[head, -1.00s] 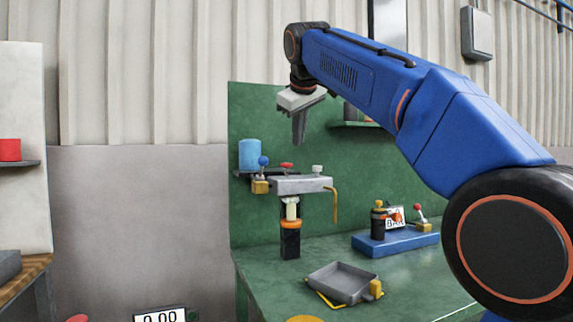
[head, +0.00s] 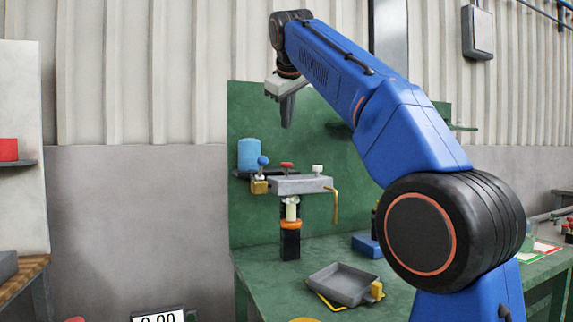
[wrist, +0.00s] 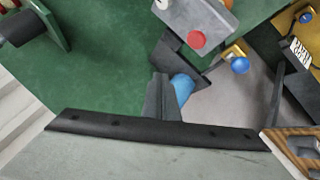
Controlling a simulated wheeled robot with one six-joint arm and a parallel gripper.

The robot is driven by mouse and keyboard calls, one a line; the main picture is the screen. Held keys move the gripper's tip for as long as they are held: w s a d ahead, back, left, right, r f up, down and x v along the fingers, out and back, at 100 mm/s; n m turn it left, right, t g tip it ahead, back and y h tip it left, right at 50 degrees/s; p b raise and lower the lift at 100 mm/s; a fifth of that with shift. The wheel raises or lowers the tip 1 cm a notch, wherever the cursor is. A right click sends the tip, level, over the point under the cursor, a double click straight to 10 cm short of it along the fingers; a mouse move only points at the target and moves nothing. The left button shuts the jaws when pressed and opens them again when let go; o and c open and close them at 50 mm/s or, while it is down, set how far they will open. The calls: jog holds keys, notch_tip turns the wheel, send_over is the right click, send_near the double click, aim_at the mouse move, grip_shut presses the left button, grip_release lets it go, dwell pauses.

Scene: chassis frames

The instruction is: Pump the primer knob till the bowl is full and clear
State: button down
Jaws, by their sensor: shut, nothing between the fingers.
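A grey filter head (head: 314,186) is mounted at the green back panel. On top it carries a red knob (head: 286,165) and a white knob (head: 317,170); which one is the primer is not marked. Below it hangs a short pale bowl section (head: 292,209) with an orange ring and a black lower part; its fill and clearness cannot be made out. My gripper (head: 287,124) is shut and empty, pointing down above the red knob with a clear gap. In the wrist view, the red knob (wrist: 197,40) lies beyond and right of the shut fingers (wrist: 164,88).
A blue-knobbed valve (head: 262,162) sits at the head's left, with a blue cylinder (head: 249,153) behind. A yellow bent pipe (head: 336,204) hangs at its right. A grey tray (head: 343,285) lies on the green bench. My arm hides most of a blue block (head: 366,245).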

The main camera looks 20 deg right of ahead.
jog(key=shift+f, duration=4.25)
jog(key=shift+f, duration=1.4)
jog(key=shift+r, duration=0.1)
dwell(0.3)
jog(key=shift+r, duration=1.3)
jog(key=shift+r, duration=0.1)
jog(key=shift+r, duration=2.4)
